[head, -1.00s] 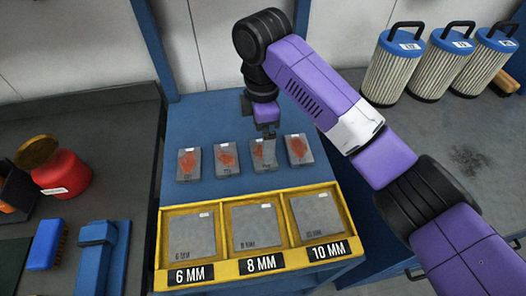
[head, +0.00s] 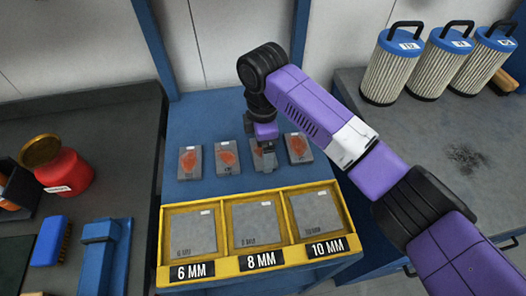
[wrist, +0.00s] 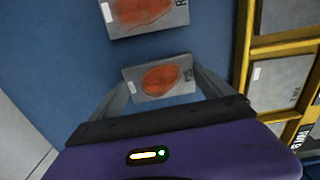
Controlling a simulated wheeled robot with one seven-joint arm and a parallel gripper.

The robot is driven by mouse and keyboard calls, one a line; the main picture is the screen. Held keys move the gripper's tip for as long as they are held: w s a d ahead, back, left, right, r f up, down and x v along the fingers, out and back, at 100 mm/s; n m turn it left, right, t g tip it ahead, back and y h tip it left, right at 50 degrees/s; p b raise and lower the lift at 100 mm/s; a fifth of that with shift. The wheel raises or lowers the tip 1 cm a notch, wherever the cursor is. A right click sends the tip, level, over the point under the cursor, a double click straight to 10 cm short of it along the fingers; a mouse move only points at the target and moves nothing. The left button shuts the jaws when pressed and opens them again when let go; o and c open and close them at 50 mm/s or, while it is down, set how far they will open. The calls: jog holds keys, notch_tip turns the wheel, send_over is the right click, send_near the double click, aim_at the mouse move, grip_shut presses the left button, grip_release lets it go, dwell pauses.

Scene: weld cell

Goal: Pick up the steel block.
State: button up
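Several flat grey steel blocks with orange-red patches stand in a row on the blue bench. In the head view they are a far-left block (head: 190,175), a second block (head: 228,170), a third block partly hidden under my gripper (head: 265,152), and a far-right block (head: 299,160). My gripper points down over the third block. In the wrist view that block (wrist: 160,90) lies between the two fingers of my gripper (wrist: 163,75), one at each short end. The fingers look open, with little gap to the block. Another block (wrist: 145,14) lies farther up.
A yellow tray (head: 250,264) with three compartments marked 6, 8 and 10 MM stands in front of the blocks, a grey plate in each. A red canister (head: 66,172) and blue brush (head: 48,242) are left; filter canisters (head: 395,65) stand right.

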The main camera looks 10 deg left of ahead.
jog(key=shift+r, duration=0.1)
jog(key=c, duration=0.7)
jog(key=shift+s+r+p, duration=0.1)
jog(key=shift+r+p, duration=0.25)
jog(key=shift+r, duration=9.65)
